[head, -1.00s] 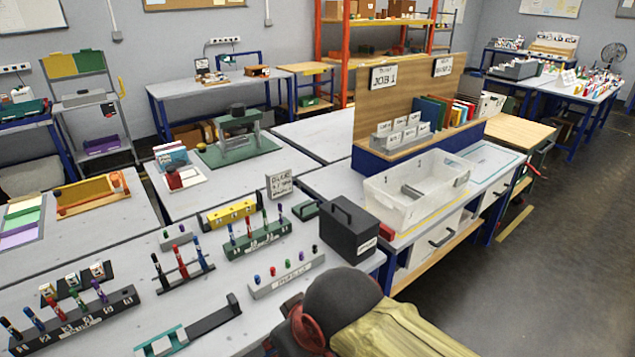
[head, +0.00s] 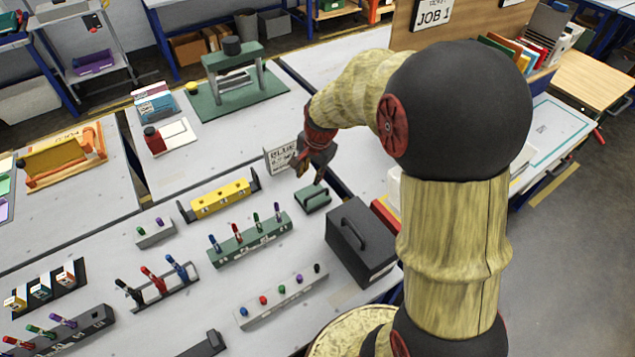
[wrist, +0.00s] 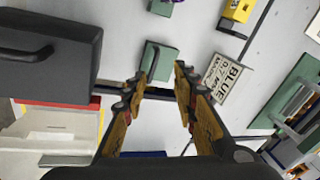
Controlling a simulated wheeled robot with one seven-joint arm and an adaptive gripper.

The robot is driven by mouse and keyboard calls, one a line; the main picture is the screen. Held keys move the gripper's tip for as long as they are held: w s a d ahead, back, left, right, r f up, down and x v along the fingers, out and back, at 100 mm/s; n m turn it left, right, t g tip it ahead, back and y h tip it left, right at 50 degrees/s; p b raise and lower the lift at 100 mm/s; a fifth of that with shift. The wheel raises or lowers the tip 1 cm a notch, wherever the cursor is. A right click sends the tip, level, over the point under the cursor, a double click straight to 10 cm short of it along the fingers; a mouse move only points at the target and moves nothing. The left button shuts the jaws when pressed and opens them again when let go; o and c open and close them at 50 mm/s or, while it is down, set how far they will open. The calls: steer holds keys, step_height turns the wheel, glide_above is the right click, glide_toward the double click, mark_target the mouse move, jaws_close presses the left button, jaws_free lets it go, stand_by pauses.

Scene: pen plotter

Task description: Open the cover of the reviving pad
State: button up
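A small dark green box (head: 313,198), which looks like the reviving pad, sits on the grey table between the green marker rack and the black case. It also shows in the wrist view (wrist: 158,60), just beyond the fingertips and a little left of the middle. I cannot make out whether its cover is shut. My gripper (head: 311,172) hangs above the table just behind the box, apart from it. In the wrist view my gripper (wrist: 163,72) has its two yellow fingers spread with nothing between them.
A black case with a handle (head: 361,242) stands right beside the box. A white sign reading "BLUE" (head: 279,157) stands close behind. A yellow holder (head: 219,199) and a green marker rack (head: 249,240) are at left. A clear bin (wrist: 62,130) shows lower left.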

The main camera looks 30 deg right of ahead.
mark_target(317, 193)
steer(key=w+d+f+m, duration=0.1)
steer(key=f, duration=0.4)
steer(key=w+d+f+m, duration=0.1)
steer(key=d+f, duration=0.1)
steer(key=f, duration=0.3)
steer(key=w+d+f+m, duration=0.1)
steer(key=w+f+m, duration=0.1)
steer(key=f, duration=0.3)
steer(key=shift+d+f+g, duration=0.15)
steer(key=shift+d+g, duration=0.15)
steer(key=shift+g, duration=0.1)
steer(key=shift+c, duration=0.7)
jaws_close()
